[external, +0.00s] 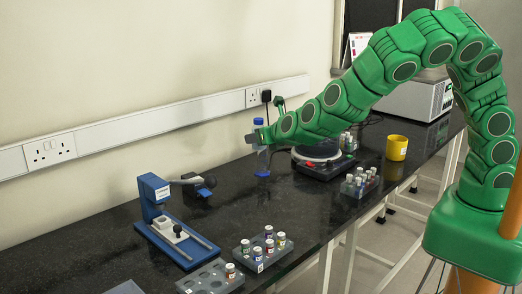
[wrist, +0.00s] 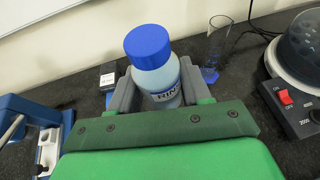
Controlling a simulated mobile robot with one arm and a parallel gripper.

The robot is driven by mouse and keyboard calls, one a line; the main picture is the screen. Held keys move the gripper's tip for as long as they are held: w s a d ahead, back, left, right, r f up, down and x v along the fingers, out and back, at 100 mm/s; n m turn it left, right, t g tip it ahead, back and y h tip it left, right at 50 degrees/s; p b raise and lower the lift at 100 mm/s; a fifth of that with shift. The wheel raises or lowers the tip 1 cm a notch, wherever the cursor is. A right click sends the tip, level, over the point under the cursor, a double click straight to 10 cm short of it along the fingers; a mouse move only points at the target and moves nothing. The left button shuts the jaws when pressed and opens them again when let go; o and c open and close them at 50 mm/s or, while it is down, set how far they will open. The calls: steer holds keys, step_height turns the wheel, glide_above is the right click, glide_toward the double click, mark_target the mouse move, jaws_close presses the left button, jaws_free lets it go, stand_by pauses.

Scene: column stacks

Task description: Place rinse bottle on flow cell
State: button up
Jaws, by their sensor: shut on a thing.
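The rinse bottle (wrist: 155,75) is a pale translucent bottle with a blue cap and a label reading "RIN". My gripper (wrist: 157,92) is shut on its sides, with the bottle upright between the fingers. In the external view, the bottle's blue cap (external: 259,121) shows above my gripper (external: 258,138), over the back of the bench; most of its body is hidden. No part is clearly marked as the flow cell. A small dark block with blue (external: 204,184) stands near the wall, left of the gripper; a labelled block (wrist: 108,78) shows left of the bottle in the wrist view.
A blue lever stand (external: 152,200) is at the left. A clear cylinder with a blue foot (wrist: 215,45) stands right of the bottle, close by.

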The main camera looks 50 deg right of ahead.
steer(key=w+a+r+n+y, duration=0.2)
steer(key=a+n+y, duration=0.1)
steer(key=a, duration=0.2)
steer(key=shift+w+a+r+y, duration=0.15)
steer(key=shift+a+r+y, duration=0.1)
steer(key=shift+a+y, duration=0.1)
steer(key=shift+a, duration=0.2)
steer(key=shift+w, duration=0.1)
glide_above(198, 187)
steer(key=w+d, duration=0.1)
steer(key=w, duration=0.1)
steer(key=shift+s+d+f, duration=0.1)
steer(key=shift+f, duration=2.4)
steer(key=shift+s+d+f, duration=0.1)
steer(key=shift+f, duration=2.4)
steer(key=shift+w+f, duration=0.15)
steer(key=shift+f, duration=1.35)
